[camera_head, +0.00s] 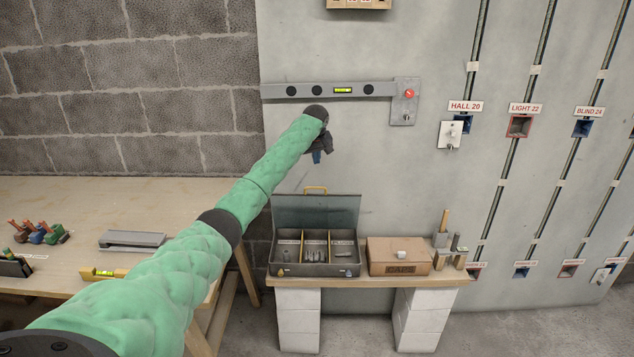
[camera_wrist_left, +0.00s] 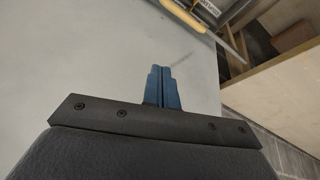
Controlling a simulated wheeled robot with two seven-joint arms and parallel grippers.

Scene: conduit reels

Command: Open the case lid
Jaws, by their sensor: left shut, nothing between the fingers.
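The grey metal case (camera_head: 313,269) stands on the small wooden shelf in the head view. Its lid (camera_head: 316,211) is up, leaning back near the wall, with a yellow handle (camera_head: 316,189) at its top edge. The case's compartments are open to view, and their contents are too small to make out. My left gripper (camera_head: 316,157) hangs in the air above the raised lid, apart from it. Its blue fingers (camera_wrist_left: 162,88) are shut together with nothing between them in the left wrist view. Part of the case (camera_wrist_left: 205,12) shows at the top of that view. My right gripper is out of view.
A cardboard box (camera_head: 399,257) marked CAPS stands right of the case, with tools beyond it. The shelf (camera_head: 370,282) rests on white blocks. A workbench (camera_head: 130,200) with tools stands at left.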

